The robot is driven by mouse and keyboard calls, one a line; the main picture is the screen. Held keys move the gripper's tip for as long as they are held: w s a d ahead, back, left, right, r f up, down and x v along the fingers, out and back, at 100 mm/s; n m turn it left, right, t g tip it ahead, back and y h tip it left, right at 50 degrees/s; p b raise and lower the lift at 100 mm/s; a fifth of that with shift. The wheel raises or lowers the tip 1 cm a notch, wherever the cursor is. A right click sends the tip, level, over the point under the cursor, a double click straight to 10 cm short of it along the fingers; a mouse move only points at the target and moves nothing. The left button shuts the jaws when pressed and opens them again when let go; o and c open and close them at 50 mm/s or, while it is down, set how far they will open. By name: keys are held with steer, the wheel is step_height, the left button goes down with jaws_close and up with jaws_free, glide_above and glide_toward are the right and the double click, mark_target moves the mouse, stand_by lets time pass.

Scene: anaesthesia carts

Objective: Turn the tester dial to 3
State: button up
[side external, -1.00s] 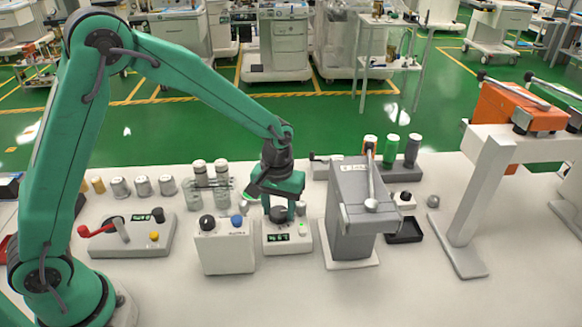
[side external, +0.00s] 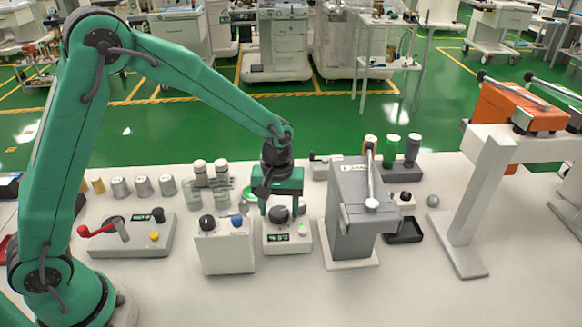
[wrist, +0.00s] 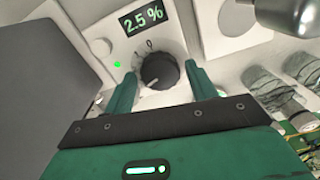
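The tester is a white box (side external: 288,247) on the bench, with a black round dial (side external: 279,214) on top and a lit display (side external: 279,238). In the wrist view, the dial (wrist: 160,74) has a light pointer mark and the digits 0 and 1 show beside it. The display (wrist: 143,17) reads 2.5 %. My gripper (side external: 281,207) is right over the tester, with one finger on each side of the dial. In the wrist view, my gripper (wrist: 161,76) is open, with a small gap between each finger and the dial.
A white box with black and blue knobs (side external: 224,248) stands close on the left. A tall grey device (side external: 352,215) stands close on the right. Glass vials (side external: 210,185) are behind. The bench in front (side external: 290,295) is clear.

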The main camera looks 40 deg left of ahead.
mark_target(276, 212)
steer(key=shift+o, duration=0.5)
steer(key=shift+r, duration=3.85)
steer(key=s+a+r+m+t, duration=0.3)
steer(key=s+a+r, duration=0.3)
steer(key=s+r, duration=0.35)
steer(key=s+a+r+m+t, duration=0.1)
steer(key=s+a+m, duration=0.1)
steer(key=s, duration=0.3)
steer(key=s+a+r+m+t, duration=0.1)
steer(key=s+m, duration=0.1)
steer(key=s, duration=0.4)
steer(key=shift+s+a+r+t, duration=0.2)
steer(key=shift+a+r+t, duration=0.1)
steer(key=shift+a+r, duration=0.05)
